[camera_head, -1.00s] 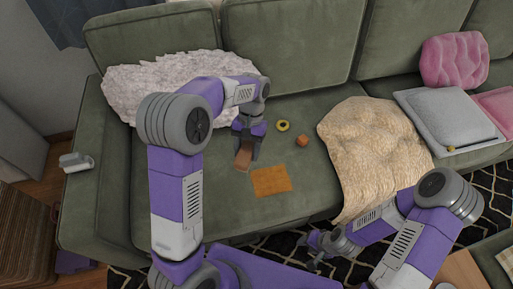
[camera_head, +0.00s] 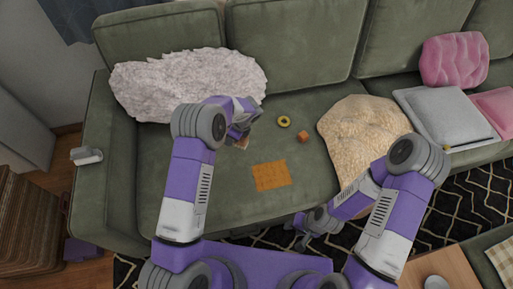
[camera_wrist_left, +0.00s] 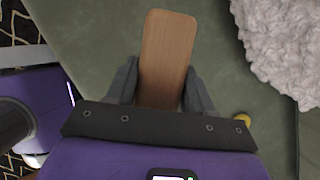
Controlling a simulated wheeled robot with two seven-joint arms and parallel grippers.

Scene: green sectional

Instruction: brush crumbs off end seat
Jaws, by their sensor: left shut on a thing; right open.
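The end seat (camera_head: 200,195) is the green cushion at the left of the sofa. An orange-brown square patch (camera_head: 272,175) lies flat on it; single crumbs are too small to make out. My left gripper (camera_head: 241,138) is over the seat, behind and left of the patch. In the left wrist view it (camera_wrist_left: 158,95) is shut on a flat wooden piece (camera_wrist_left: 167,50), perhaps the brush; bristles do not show. The head view shows only a little of this piece. My right gripper (camera_head: 302,236) is open and empty, low in front of the seat edge.
A yellow ring (camera_head: 284,121) and a small orange block (camera_head: 303,137) lie on the seat behind the patch. A cream throw (camera_head: 362,130) drapes over the seat on the right. A white fluffy cushion (camera_head: 185,82) leans at the back left. The seat's front left is clear.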

